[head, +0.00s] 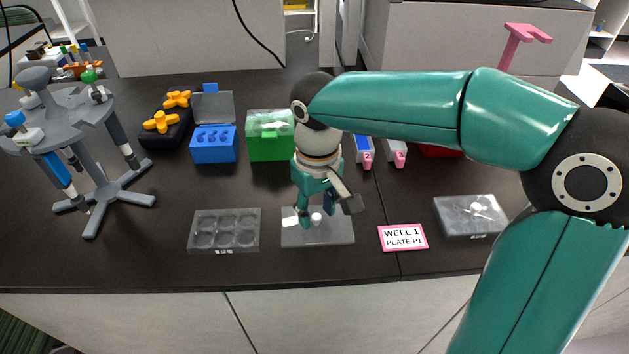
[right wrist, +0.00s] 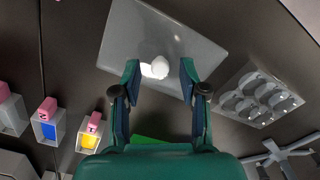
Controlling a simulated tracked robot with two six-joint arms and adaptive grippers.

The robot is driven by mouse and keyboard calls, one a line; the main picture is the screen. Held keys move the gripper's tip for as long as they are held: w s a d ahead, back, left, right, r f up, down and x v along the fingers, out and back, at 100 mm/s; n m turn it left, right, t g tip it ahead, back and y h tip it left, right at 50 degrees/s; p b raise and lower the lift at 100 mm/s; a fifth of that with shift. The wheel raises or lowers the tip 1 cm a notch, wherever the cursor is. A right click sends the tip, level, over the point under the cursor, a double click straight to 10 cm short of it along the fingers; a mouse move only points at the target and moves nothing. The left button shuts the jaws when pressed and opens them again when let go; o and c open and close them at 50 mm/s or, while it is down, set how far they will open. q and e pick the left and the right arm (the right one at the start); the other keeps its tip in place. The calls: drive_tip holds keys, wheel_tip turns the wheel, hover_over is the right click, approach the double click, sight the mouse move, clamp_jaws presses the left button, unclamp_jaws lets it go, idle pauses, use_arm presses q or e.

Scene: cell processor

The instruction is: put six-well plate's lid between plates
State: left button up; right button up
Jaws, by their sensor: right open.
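The clear lid (head: 333,238) lies flat on the bench in the middle of the head view, with a white knob (head: 316,218) on it. The lid (right wrist: 205,50) and its knob (right wrist: 160,68) also show in the right wrist view. An open six-well plate (head: 224,242) lies to its left, and another plate (head: 470,216), with a similar knob on top, to its right. My right gripper (head: 318,222) points down over the lid; in the right wrist view its open fingers (right wrist: 160,78) are on either side of the knob, with gaps visible. My left gripper is not in view.
Behind are a blue rack (head: 214,145), a green box (head: 270,148) and small bins with pink scoops (head: 365,152). A grey pipette stand (head: 102,185) is at left.

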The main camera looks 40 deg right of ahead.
sight(317, 217)
wheel_tip(317, 217, up, 11)
drive_tip(key=p, duration=0.1)
drive_tip(key=shift+f, duration=0.15)
idle(0.5)
